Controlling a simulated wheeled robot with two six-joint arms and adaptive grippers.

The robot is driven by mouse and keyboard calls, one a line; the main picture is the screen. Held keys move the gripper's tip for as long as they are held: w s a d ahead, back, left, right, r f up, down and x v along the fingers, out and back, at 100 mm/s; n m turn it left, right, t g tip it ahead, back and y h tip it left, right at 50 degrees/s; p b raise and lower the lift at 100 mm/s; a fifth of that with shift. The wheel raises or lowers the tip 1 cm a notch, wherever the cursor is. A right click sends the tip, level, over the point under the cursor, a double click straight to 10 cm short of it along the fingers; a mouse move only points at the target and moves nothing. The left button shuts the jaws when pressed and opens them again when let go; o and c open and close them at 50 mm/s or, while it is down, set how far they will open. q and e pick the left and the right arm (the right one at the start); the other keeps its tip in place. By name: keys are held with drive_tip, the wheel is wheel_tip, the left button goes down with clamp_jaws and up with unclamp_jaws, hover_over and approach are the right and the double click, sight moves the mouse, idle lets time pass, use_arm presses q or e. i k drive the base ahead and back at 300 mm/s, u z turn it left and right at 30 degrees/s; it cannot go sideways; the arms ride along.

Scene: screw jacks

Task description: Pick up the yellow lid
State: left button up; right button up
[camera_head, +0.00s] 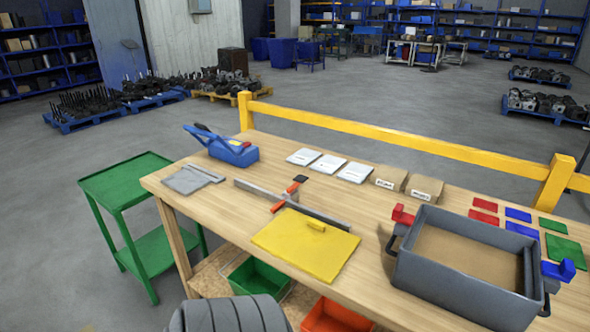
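The yellow lid (290,250) lies flat on the wooden workbench, near its front edge and left of the grey bin. The grey bin (450,291) is open at the top, with a brown inside. A red piece (402,215) sits at the bin's left side and a blue piece (560,270) at its right side. Neither of my grippers is in view, and nothing touches the lid from above.
A grey metal bar (320,217) with an orange-handled clamp (283,200) lies just behind the lid. A blue tool (235,150), white cards (329,165), cardboard boxes (391,178) and coloured mats stand farther back. A yellow rail (400,143) runs behind the bench. A green cart (130,180) stands left.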

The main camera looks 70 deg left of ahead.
sight(320, 250)
drive_tip(key=u, duration=0.95)
drive_tip(key=i, duration=0.85)
drive_tip(key=u, duration=0.85)
